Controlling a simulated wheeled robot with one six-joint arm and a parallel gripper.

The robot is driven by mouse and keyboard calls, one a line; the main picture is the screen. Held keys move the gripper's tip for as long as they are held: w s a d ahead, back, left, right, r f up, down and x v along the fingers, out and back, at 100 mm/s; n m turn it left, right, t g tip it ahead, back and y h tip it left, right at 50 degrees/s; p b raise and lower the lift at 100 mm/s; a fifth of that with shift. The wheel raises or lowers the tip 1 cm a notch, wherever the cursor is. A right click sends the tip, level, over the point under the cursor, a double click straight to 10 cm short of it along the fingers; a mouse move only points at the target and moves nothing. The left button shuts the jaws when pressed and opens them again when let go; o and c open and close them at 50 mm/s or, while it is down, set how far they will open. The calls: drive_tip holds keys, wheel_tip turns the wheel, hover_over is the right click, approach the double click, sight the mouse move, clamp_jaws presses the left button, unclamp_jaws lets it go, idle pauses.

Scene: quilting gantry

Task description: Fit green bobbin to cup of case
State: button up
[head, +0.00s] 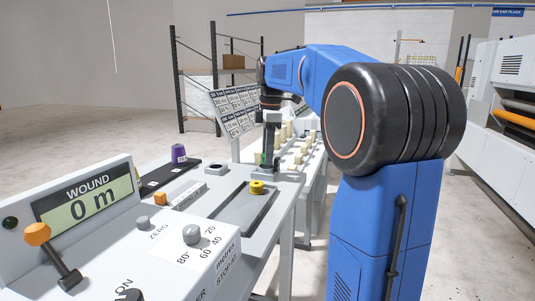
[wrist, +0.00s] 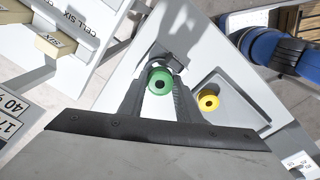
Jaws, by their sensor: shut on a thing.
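My gripper (head: 268,165) points down over the far end of the bench, and its fingers are shut on the green bobbin (wrist: 160,83). In the wrist view the bobbin sits between the two dark fingers, with its dark centre hole facing the camera.
A yellow bobbin (head: 257,187) stands on the bench beside my gripper; it also shows in the wrist view (wrist: 208,101). A purple spool (head: 179,153) stands on a dark strip at left. The wound-length console (head: 190,258) fills the front. A tilted label board (head: 236,110) rises behind.

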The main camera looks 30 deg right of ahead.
drive_tip(key=shift+f, duration=0.8)
idle(0.5)
drive_tip(key=shift+r, duration=0.45)
idle(0.8)
drive_tip(key=shift+f, duration=0.5)
idle(0.9)
drive_tip(key=shift+r, duration=0.15)
drive_tip(key=shift+r, duration=0.3)
drive_tip(key=shift+a, duration=0.1)
idle(0.5)
drive_tip(key=shift+w+f, duration=0.1)
drive_tip(key=shift+f, duration=0.35)
idle(1.1)
drive_tip(key=shift+r, duration=0.2)
